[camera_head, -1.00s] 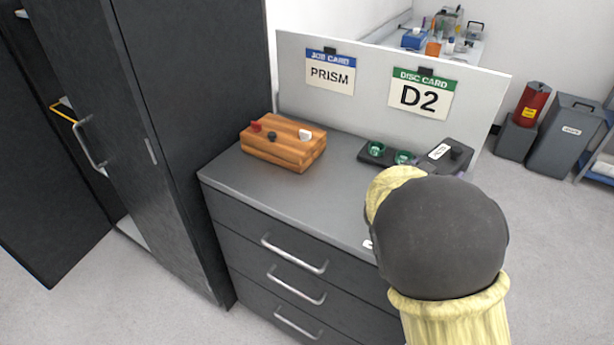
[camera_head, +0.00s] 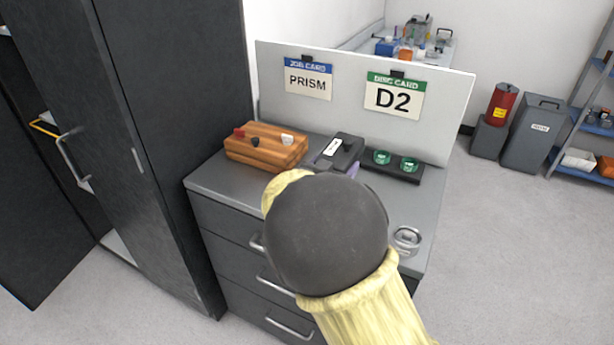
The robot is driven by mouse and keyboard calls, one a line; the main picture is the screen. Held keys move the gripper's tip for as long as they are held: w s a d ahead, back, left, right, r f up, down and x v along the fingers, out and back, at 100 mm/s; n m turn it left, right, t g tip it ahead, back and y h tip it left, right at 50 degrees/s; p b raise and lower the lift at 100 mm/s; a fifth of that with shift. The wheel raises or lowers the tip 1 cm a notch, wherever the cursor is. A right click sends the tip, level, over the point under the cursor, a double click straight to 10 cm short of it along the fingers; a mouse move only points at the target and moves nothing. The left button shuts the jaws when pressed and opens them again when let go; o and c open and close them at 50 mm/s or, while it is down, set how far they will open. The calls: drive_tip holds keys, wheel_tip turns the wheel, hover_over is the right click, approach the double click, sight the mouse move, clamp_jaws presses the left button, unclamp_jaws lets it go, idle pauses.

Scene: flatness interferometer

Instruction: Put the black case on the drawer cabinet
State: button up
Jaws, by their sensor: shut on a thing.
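The black case (camera_head: 346,155) with a white label shows just beyond my wrist, over the top of the grey drawer cabinet (camera_head: 228,182). It is between the wooden block and the tray of green discs. My gripper (camera_head: 350,169) is shut on the case; only a small purple part of it shows, and my arm hides the rest. The underside of the case is hidden, so I cannot tell whether it touches the cabinet top.
A wooden block (camera_head: 262,152) with small knobs is left of the case. A dark tray with green discs (camera_head: 381,157) is right. A round clear and metal item (camera_head: 407,240) sits at the front right. A card panel (camera_head: 350,75) stands behind. A tall dark cabinet (camera_head: 180,110) is left.

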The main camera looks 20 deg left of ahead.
idle(0.4)
drive_tip(key=shift+f+b, duration=0.3)
drive_tip(key=shift+f, duration=2.75)
drive_tip(key=shift+f, duration=1.85)
drive_tip(key=shift+f, duration=0.15)
drive_tip(key=o, duration=1.4)
drive_tip(key=shift+c, duration=0.2)
